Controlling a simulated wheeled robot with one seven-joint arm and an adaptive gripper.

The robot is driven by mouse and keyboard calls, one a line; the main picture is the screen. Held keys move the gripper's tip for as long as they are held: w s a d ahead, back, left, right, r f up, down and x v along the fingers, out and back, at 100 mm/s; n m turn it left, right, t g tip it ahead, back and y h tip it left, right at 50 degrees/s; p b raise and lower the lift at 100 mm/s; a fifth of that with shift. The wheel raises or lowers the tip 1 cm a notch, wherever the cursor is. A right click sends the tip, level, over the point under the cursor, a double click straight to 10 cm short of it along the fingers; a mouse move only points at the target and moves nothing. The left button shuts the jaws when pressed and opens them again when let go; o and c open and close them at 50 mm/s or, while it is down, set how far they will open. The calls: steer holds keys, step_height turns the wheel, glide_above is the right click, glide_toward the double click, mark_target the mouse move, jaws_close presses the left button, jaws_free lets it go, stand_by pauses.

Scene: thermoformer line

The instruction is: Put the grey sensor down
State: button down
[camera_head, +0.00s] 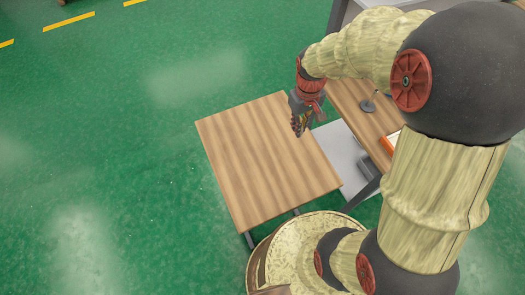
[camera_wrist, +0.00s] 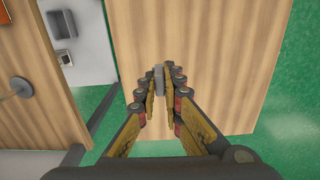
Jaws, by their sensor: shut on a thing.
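The grey sensor (camera_wrist: 159,80) is a small grey block between my fingertips in the wrist view. My gripper (camera_wrist: 160,86) is shut on it and points down over a bare wooden table. In the head view my gripper (camera_head: 299,126) is over the right edge area of that wooden table (camera_head: 262,160). The sensor cannot be made out there. I cannot tell how high the sensor is above the wood.
A second wooden table (camera_head: 358,112) stands to the right, with a grey round-based object (camera_head: 368,105) and an orange item (camera_head: 391,141) on it. A pale surface (camera_head: 342,153) with a grey bin (camera_wrist: 61,24) lies between the tables. The near table's top is clear.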

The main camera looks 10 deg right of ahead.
steer(key=s, duration=0.2)
steer(key=b, duration=0.5)
glide_toward(260, 160)
steer(key=shift+d+f, duration=0.3)
steer(key=shift+d, duration=0.1)
steer(key=shift+a+f, duration=0.15)
steer(key=shift+f, duration=0.05)
steer(key=shift+a+f+b, duration=0.2)
steer(key=shift+f+b, duration=0.25)
steer(key=shift+f, duration=1.25)
steer(key=shift+f, duration=0.2)
steer(key=c, duration=1.9)
jaws_free()
